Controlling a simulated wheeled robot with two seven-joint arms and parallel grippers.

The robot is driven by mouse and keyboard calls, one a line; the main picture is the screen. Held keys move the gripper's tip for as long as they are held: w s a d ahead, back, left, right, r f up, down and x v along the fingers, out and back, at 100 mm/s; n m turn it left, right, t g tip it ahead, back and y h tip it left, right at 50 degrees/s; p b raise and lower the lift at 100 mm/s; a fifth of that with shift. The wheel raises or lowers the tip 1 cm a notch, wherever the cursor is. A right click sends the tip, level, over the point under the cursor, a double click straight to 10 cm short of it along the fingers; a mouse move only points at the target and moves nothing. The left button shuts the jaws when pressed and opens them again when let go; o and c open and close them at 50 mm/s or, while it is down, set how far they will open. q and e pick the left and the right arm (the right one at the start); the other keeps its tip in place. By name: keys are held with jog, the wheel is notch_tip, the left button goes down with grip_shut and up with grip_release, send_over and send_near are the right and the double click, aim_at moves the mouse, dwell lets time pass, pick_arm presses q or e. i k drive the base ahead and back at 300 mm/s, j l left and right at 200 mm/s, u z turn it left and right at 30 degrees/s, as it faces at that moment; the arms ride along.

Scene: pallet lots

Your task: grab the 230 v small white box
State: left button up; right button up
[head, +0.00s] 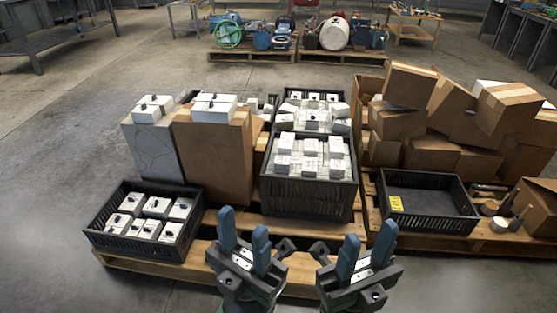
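Small white boxes with dark marks sit in several groups; their labels are too small to read, so I cannot tell which is 230 V. One group (157,207) lies in the low black crate (140,250) at the left. Another group (309,146) is stacked in the tall black crate (307,197) at the centre, and more (312,97) fill a crate behind it. A few (213,108) stand on top of a tall brown carton. My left gripper (245,236) and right gripper (367,246) are at the bottom centre, fingers apart and empty, in front of the centre crate.
The crates stand on wooden pallets (225,257). An empty-looking black crate (428,226) with a yellow label is at the right, near tools (490,207). Brown cartons (400,122) are piled behind it. Grey floor is free at the left (60,150).

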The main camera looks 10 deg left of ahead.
aim_at(282, 162)
jog(key=i+l+u, duration=0.1)
jog(key=u, duration=0.25)
jog(key=l+u, duration=0.35)
jog(key=i+l+u, duration=0.1)
jog(key=u, duration=0.3)
jog(key=l+u, duration=0.2)
jog(key=l, duration=1)
jog(key=l+u, duration=0.15)
jog(key=l, duration=1.05)
